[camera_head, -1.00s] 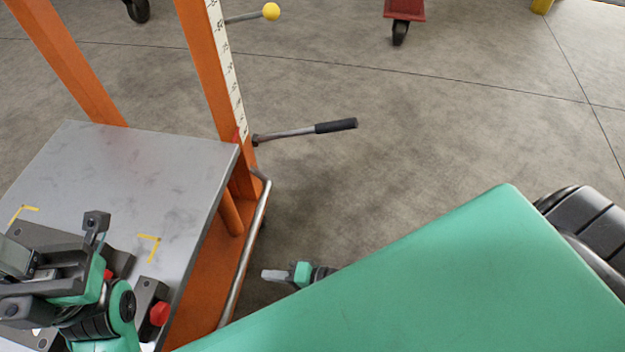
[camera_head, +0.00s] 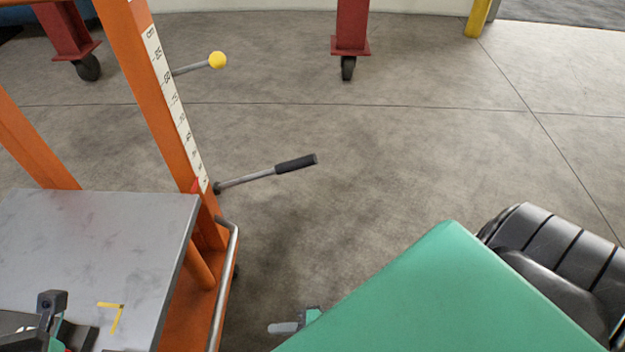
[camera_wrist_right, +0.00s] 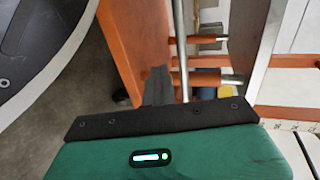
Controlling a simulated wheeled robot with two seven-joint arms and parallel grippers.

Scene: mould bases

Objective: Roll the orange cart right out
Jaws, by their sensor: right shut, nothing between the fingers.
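The orange cart (camera_head: 165,100) stands at the left in the head view, with a grey steel platform (camera_head: 110,225), a scale strip on its upright and a steel side rail (camera_head: 221,285). My right gripper (camera_head: 284,328) is right of the rail, apart from it in this view, with shut, empty fingers; my green arm cover hides part of it. In the right wrist view, its dark finger (camera_wrist_right: 157,86) shows close to the rail (camera_wrist_right: 180,45) and orange cart parts (camera_wrist_right: 135,40). My left gripper (camera_head: 45,325) is over the platform at lower left, mostly cut off; its jaws are hidden.
A black-gripped lever (camera_head: 295,163) and a yellow-knobbed rod (camera_head: 217,60) stick out right from the cart's upright. Red legs on casters (camera_head: 349,40) stand at the back, near a yellow post (camera_head: 478,18). The concrete floor between is clear.

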